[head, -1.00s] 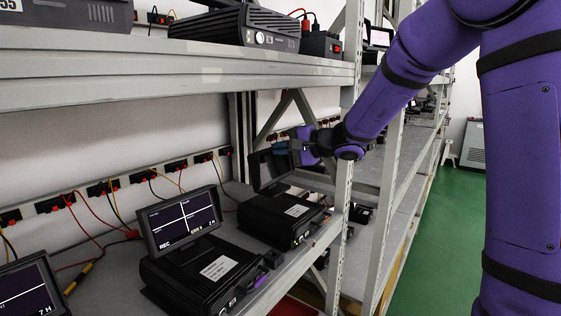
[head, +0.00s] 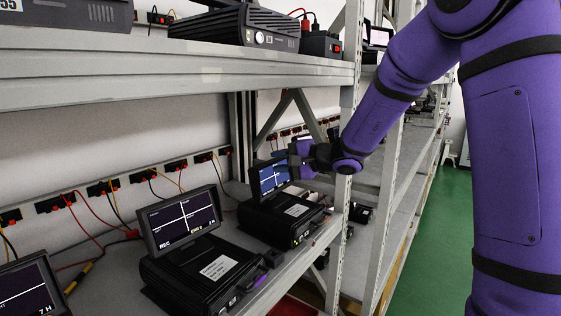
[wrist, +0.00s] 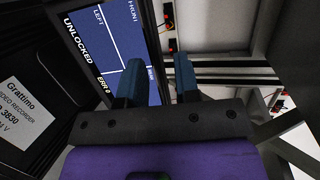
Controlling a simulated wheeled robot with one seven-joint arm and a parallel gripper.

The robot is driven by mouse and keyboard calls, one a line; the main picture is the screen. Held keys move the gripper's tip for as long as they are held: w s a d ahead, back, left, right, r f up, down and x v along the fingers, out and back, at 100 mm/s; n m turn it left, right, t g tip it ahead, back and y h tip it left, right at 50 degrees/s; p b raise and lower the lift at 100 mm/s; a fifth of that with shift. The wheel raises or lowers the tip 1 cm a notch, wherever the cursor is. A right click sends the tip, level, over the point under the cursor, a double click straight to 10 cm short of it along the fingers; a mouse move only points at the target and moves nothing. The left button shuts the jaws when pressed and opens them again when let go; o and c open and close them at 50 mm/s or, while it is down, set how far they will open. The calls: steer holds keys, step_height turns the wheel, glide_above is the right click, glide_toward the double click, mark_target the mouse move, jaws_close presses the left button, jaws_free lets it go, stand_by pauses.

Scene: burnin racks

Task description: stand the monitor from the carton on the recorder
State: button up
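The monitor (head: 270,177) stands on the rear part of the black recorder (head: 282,218), its blue screen lit. In the wrist view the screen (wrist: 108,45) reads "UNLOCKED" and "ERR 0", and the recorder's white label (wrist: 20,113) is at the left. My gripper (head: 298,160) is at the monitor's right edge. In the wrist view one fingertip of my gripper (wrist: 158,75) is in front of the screen and the other is beyond its edge; the fingers look apart, with a gap beside the edge. The monitor's foot is hidden. I see no carton.
Another recorder (head: 205,270) with a lit monitor (head: 182,222) stands nearer on the same shelf, and a further lit monitor (head: 28,290) is at lower left. The upper shelf (head: 180,78) overhangs. A rack post (head: 341,205) stands close to my forearm.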

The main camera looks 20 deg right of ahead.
steer(key=shift+r, duration=0.1)
steer(key=v, duration=1.2)
steer(key=s+a+n+g+h, duration=0.1)
steer(key=s+a+n+g, duration=0.25)
steer(key=s, duration=0.45)
steer(key=s+a+n+g+h, duration=0.2)
steer(key=s+a+g, duration=0.15)
steer(key=s, duration=0.45)
steer(key=s+d+n+t+h, duration=0.1)
steer(key=s+d+n+h, duration=0.2)
steer(key=s, duration=1)
steer(key=d+h, duration=0.2)
steer(key=h, duration=0.3)
steer(key=shift+s+r+t+h, duration=0.2)
steer(key=shift+s+t+h, duration=0.1)
steer(key=shift+s+t, duration=0.1)
steer(key=shift+n, duration=0.25)
